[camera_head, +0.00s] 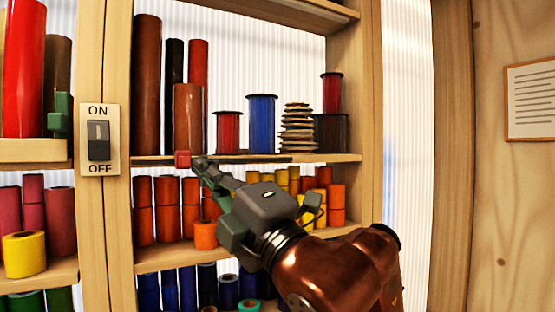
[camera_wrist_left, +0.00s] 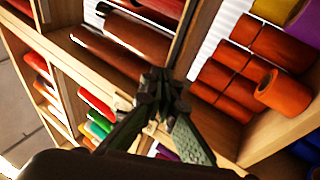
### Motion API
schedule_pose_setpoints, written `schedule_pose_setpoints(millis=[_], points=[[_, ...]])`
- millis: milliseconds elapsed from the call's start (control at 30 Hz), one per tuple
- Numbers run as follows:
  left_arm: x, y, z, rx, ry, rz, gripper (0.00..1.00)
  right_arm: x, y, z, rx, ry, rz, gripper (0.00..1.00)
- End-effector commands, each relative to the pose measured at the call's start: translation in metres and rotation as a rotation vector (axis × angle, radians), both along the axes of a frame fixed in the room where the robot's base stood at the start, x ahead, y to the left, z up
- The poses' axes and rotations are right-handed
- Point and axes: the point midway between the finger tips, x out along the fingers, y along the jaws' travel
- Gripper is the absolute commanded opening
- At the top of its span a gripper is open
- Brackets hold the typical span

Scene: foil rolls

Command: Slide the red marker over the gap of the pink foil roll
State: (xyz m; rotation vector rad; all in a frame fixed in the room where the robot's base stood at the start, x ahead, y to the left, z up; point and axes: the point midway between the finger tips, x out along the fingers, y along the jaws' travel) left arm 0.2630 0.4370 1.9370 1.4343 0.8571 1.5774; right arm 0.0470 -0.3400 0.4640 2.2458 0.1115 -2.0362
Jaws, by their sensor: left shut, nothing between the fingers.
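The red marker (camera_head: 183,158) is a small red block on a dark rail (camera_head: 262,158) along the front edge of the middle shelf. My left gripper (camera_head: 204,166) is shut and empty, its fingertips just right of the marker; I cannot tell whether they touch it. In the left wrist view the closed fingertips (camera_wrist_left: 160,85) hang before the shelves, and I cannot make out the marker there. Pinkish-red rolls (camera_head: 61,222) stand on the lower left shelf; I cannot tell which is the pink foil roll. My right gripper is not in view.
Orange rolls (camera_head: 167,208) fill the shelf below. A switch plate (camera_head: 99,113) and a green block (camera_head: 59,113) sit left.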

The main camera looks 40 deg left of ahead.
Motion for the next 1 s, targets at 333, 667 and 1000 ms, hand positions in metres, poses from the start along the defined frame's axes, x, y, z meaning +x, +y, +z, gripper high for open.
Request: schedule_pose_setpoints(millis=[333, 667, 1000], points=[[-0.011, 0.003, 0.0, 0.0, -0.001, 0.0, 0.0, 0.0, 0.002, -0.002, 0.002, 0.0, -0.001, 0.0], [-0.013, 0.004, 0.0, 0.001, 0.0, 0.001, 0.0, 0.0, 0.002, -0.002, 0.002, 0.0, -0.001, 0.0], [-0.019, 0.005, 0.0, 0.001, -0.001, 0.001, 0.0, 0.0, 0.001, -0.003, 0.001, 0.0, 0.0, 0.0]])
